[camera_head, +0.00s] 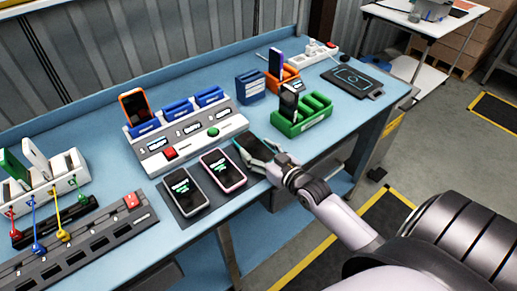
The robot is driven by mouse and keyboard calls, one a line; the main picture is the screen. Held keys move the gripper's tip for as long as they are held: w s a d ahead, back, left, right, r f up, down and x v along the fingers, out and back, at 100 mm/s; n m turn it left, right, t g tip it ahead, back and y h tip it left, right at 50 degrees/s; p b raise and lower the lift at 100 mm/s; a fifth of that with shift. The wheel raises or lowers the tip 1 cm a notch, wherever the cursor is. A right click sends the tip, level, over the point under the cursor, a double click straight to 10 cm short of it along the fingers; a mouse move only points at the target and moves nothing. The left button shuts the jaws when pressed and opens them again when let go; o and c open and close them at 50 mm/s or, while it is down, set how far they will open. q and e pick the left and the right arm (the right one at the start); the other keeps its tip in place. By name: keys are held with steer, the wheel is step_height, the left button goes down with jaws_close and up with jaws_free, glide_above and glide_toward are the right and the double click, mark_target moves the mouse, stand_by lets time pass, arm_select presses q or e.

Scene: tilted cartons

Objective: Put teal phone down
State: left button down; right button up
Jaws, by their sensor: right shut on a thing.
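The teal phone (252,148) is at the front right part of the blue table, tilted, with its dark screen side partly visible. My right gripper (268,157) is shut on it, and the fingers hide part of the phone. I cannot tell whether the phone touches the surface below it. Just left of it, a pink-edged phone (223,170) and a grey-edged phone (186,191) lie face up on a dark mat (178,212). My left gripper is not in view.
A white station (195,143) with blue slots, an orange phone (134,107) and buttons stands behind the mat. A green rack (303,122) is behind the gripper. A dark tablet (353,80) lies at back right.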

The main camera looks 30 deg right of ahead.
steer(key=o, duration=1.4)
